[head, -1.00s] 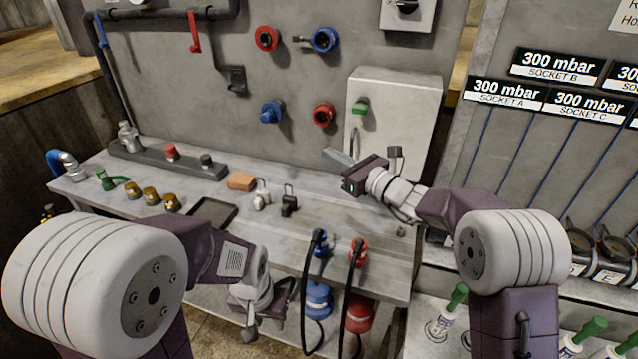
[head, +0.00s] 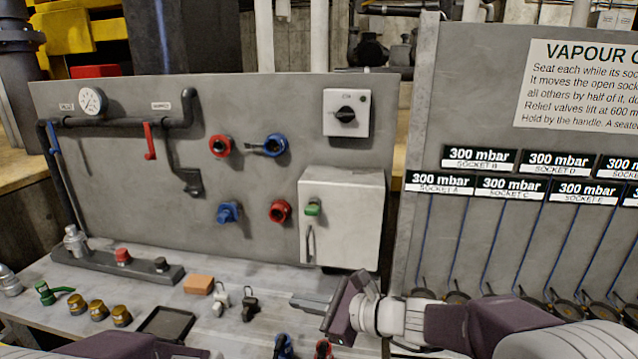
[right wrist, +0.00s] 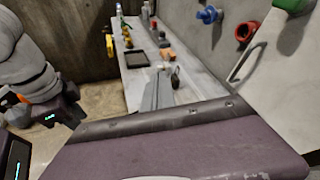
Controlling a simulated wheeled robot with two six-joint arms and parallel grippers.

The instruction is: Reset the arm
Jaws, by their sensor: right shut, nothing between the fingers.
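My right gripper (head: 304,302) is shut and empty. Its grey fingers point left over the front part of the workbench, below the white cabinet. In the right wrist view its closed fingers (right wrist: 158,92) stretch out over the bench. Part of my left arm (head: 115,346) shows at the bottom left of the head view, with its gripper out of that frame. In the right wrist view, a grey and dark part of my left arm (right wrist: 50,108) shows at the left, with its fingers not clear.
The workbench (head: 225,265) holds an orange block (head: 198,285), a black tray (head: 166,324), brass fittings (head: 97,307) and small connectors. Behind it stands a grey panel with red and blue couplings. The white cabinet (head: 342,222) juts out above my right gripper. A socket board stands at the right.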

